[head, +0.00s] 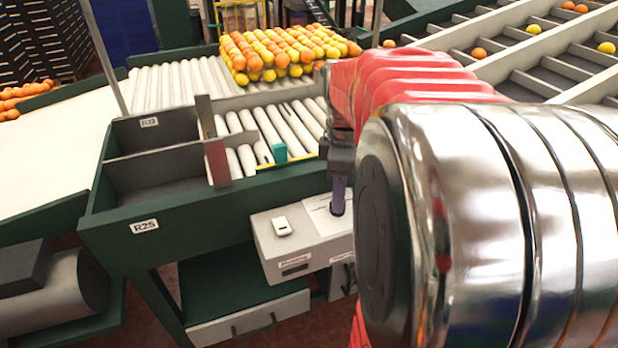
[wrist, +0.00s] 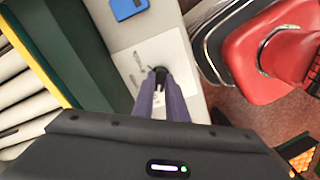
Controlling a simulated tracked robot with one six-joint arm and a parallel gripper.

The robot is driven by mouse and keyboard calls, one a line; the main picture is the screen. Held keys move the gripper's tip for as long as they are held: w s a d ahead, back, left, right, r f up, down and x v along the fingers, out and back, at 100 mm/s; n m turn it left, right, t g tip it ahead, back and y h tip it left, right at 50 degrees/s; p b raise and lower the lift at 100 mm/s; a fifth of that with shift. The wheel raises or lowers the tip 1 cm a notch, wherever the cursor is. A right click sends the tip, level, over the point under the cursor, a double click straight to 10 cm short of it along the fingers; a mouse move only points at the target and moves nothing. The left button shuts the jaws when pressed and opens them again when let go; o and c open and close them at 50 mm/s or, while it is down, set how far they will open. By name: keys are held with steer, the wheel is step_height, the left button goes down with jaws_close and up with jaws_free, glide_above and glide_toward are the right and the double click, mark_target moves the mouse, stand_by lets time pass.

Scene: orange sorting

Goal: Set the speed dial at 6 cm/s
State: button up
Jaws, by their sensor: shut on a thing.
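The speed dial is a small black knob (wrist: 157,70) on a pale control panel, in the wrist view. A white card (wrist: 140,60) with faint printed marks lies around it; the marks are too small to read. My gripper (wrist: 160,76) points down at the panel, with its purple fingers shut on the knob. In the head view my gripper (head: 339,208) stands at the card (head: 318,212) on top of the grey control box (head: 274,250). There the fingers and my arm hide the knob. I cannot tell which speed the dial points to.
The green sorting table (head: 190,232) with rollers stands behind the box, with an upright brown post (head: 217,163) and a teal block (head: 280,152).

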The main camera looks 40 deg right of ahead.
jaws_close()
steer(key=shift+a, duration=0.1)
steer(key=shift+m, duration=0.3)
steer(key=m, duration=0.5)
steer(key=shift+m, duration=0.3)
steer(key=m, duration=0.5)
steer(key=shift+m, duration=0.3)
